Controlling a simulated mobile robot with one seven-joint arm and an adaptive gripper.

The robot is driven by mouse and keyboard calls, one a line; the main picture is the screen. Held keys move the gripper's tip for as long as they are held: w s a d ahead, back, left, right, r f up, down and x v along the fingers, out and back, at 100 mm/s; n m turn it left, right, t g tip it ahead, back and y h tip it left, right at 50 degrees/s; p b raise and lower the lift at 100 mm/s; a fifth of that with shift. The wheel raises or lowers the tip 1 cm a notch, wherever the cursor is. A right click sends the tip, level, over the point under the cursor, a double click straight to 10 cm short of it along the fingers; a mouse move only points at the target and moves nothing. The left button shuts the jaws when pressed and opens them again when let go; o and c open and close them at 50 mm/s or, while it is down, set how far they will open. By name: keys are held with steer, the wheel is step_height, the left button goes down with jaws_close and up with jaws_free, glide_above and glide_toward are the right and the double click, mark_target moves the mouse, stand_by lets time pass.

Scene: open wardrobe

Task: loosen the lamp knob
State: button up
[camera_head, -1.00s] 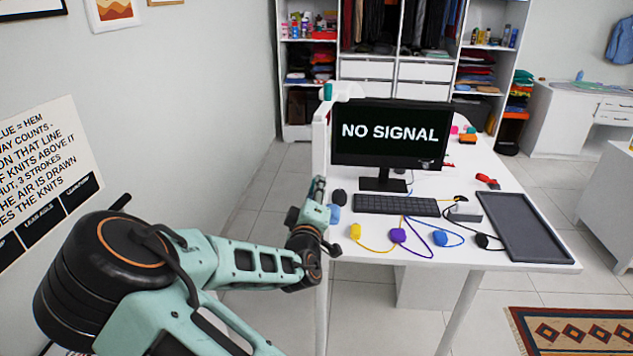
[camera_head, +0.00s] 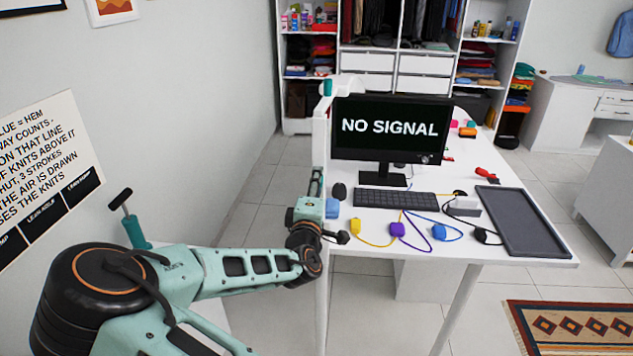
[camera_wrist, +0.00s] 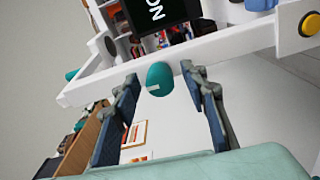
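In the wrist view a teal, rounded knob (camera_wrist: 160,76) with a pale mark sits at a white bar (camera_wrist: 200,52). My gripper (camera_wrist: 160,88) is open, with one dark finger on each side of the knob and visible gaps to it. I cannot tell how deep the knob lies between the fingertips. A second teal part (camera_wrist: 72,74) shows near the bar's left end. In the head view my gripper (camera_head: 317,178) is beside the white upright (camera_head: 320,140) at the desk's left edge, and a teal piece (camera_head: 327,88) is at its top.
The desk (camera_head: 450,262) holds a monitor (camera_head: 390,130), keyboard (camera_head: 395,199), dark tray (camera_head: 522,222) and coloured pieces with cables, including a yellow one (camera_head: 355,226). A teal object with a black handle (camera_head: 128,215) stands at left, near the wall.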

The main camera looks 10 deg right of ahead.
steer(key=m+b, duration=0.2)
steer(key=m, duration=0.1)
steer(key=shift+f, duration=0.2)
steer(key=m+b, duration=0.3)
steer(key=m, duration=0.2)
steer(key=m+b, duration=0.5)
steer(key=m, duration=0.1)
steer(key=m+b, duration=0.2)
steer(key=shift+m+b, duration=0.3)
steer(key=shift+r+m, duration=0.2)
steer(key=shift+m, duration=0.1)
